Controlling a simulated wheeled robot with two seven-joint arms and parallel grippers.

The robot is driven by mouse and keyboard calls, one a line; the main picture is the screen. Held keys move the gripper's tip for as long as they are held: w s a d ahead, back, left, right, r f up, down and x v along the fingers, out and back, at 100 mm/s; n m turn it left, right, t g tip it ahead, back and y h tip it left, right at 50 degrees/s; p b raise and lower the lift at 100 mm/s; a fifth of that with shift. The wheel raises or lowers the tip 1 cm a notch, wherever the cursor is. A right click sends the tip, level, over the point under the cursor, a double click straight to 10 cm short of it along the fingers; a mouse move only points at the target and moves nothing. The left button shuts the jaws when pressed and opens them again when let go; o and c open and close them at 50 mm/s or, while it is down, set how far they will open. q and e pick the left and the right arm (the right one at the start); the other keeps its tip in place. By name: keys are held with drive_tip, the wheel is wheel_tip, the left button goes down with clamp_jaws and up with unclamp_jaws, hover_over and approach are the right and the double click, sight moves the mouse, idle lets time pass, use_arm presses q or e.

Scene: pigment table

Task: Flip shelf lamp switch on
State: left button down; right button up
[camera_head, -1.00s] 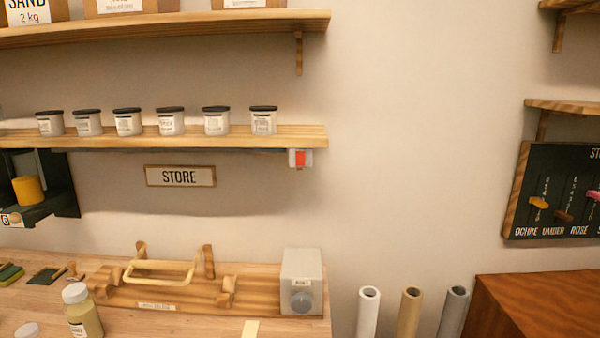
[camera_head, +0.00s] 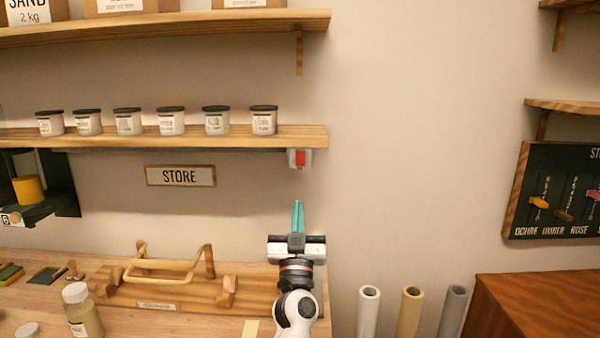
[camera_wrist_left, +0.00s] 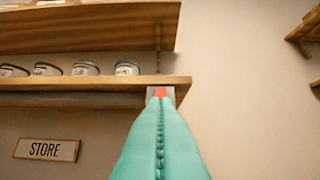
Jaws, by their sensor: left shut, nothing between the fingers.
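The shelf lamp switch (camera_head: 300,158) is a red rocker in a pale housing under the right end of the lower shelf (camera_head: 230,139). A dark lamp strip (camera_head: 220,151) runs along the shelf's underside. My left gripper (camera_head: 298,203) has teal fingers, shut and empty, pointing up below the switch with a gap between them in the head view. In the left wrist view the shut fingers (camera_wrist_left: 160,100) reach up to the red switch (camera_wrist_left: 160,91) and cover its lower part. I cannot tell from that view whether they touch. My right gripper is not in view.
Several lidded jars (camera_head: 170,122) stand on the lower shelf. A STORE sign (camera_head: 180,176) hangs below it. On the bench are a wooden press-like frame (camera_head: 160,285) and a bottle (camera_head: 83,312). Rolled tubes (camera_head: 410,310) stand at right. The wall right of the switch is clear.

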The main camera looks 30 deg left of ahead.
use_arm(q)
approach(301, 157)
wheel_tip(301, 157, up, 4)
drive_tip(key=shift+w+a+f+b, duration=0.15)
drive_tip(key=shift+w+a+b, duration=0.5)
drive_tip(key=shift+w+b, duration=0.25)
drive_tip(key=shift+w+a+f+b, duration=0.2)
drive_tip(key=shift+w+a+b, duration=0.55)
drive_tip(key=shift+w, duration=0.3)
drive_tip(key=shift+d, duration=0.1)
